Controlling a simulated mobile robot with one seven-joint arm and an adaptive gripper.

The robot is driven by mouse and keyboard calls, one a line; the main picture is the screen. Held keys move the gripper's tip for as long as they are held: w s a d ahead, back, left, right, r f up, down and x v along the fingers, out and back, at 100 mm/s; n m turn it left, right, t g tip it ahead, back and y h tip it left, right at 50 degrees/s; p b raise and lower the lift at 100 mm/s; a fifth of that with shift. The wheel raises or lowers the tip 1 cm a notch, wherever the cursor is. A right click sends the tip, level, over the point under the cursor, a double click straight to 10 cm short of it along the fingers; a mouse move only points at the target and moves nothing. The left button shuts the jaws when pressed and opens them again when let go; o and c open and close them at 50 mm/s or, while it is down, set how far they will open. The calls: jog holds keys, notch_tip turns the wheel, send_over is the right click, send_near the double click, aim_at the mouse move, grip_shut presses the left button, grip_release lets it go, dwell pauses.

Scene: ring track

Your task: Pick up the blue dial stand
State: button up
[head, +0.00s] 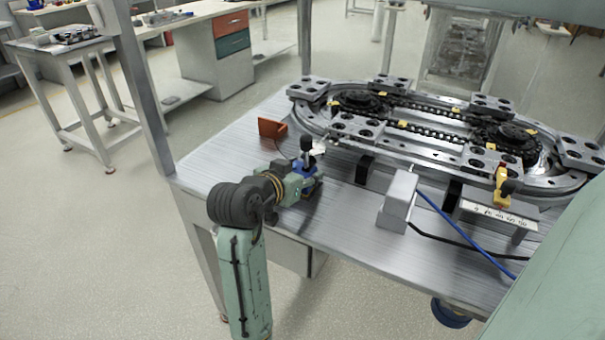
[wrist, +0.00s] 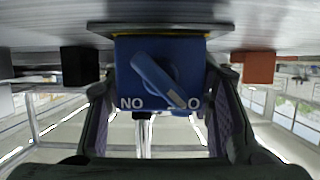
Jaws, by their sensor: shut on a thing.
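The blue dial stand (wrist: 160,75) fills the middle of the wrist view, which shows the scene upside down. It has a blue face with a slanted blue pointer and white lettering. My gripper (wrist: 160,115) has one finger on each side of it and is shut on it. In the head view the blue dial stand (head: 306,180) is a small blue patch at the end of my arm, near the front left of the metal table (head: 240,150). My gripper (head: 298,184) hides much of it there. I cannot tell whether the stand touches the table.
The oval ring track (head: 430,130) stands behind, with steel blocks. An orange-red plate (head: 271,128) is to the left. A grey box (head: 398,200) with blue and black cables sits to the right. A dark knob (head: 306,144) rises just behind my gripper.

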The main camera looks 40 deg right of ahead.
grip_shut()
jog(key=shift+r, duration=0.15)
